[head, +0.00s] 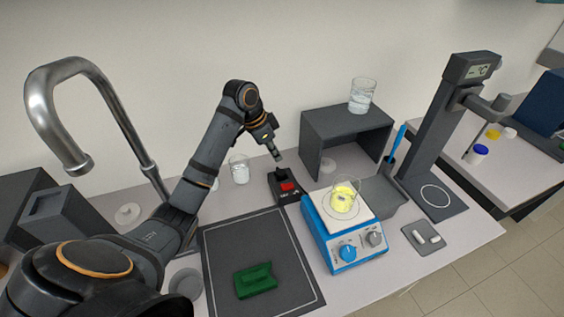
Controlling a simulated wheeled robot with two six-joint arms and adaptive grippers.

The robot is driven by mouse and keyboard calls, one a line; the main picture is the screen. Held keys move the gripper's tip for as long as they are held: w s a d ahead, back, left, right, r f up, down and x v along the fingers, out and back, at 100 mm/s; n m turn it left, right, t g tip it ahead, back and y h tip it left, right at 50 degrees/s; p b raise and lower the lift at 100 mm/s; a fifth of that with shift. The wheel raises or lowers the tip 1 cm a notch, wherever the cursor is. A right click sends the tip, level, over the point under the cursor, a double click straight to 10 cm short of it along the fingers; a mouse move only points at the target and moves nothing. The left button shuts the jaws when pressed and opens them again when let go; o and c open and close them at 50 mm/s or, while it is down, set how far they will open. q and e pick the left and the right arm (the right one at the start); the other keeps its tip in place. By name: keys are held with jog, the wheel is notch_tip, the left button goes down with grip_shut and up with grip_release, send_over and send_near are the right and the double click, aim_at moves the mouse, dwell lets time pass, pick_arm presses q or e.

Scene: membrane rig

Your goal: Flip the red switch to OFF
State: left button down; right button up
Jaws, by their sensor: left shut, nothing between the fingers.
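The red switch (288,187) sits on a small black box (283,199) on the bench, behind the dark mat and left of the blue hotplate. Which way its rocker is tipped is too small to tell. My left gripper (279,158) is shut and empty. It points down just above the back of the switch box, and I cannot tell whether it touches it. My right gripper is not in view.
A blue hotplate (344,249) holds a beaker of yellow liquid (343,200). A grey shelf (322,124) carries a glass beaker (361,97). Another beaker (239,171) stands behind my left arm. A green block (255,281) lies on the dark mat (228,246). A steel tap (62,125) arches at left.

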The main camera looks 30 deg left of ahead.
pick_arm(q)
jog(key=s+r, duration=0.1)
jog(key=s, duration=0.1)
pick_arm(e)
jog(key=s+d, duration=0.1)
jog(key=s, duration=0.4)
pick_arm(q)
jog(key=p, duration=0.4)
send_over(285, 188)
jog(key=f, duration=0.9)
jog(key=shift+d+f, duration=0.2)
jog(key=shift+f, duration=0.2)
jog(key=shift+s+a+f+p, duration=0.15)
jog(key=shift+s+a+f, duration=0.1)
jog(key=shift+f, duration=0.35)
jog(key=shift+s+a+f+p, duration=0.1)
jog(key=shift+a+f+p, duration=0.1)
jog(key=shift+f, duration=0.4)
jog(key=shift+s+a+f, duration=0.2)
jog(key=shift+f, duration=0.4)
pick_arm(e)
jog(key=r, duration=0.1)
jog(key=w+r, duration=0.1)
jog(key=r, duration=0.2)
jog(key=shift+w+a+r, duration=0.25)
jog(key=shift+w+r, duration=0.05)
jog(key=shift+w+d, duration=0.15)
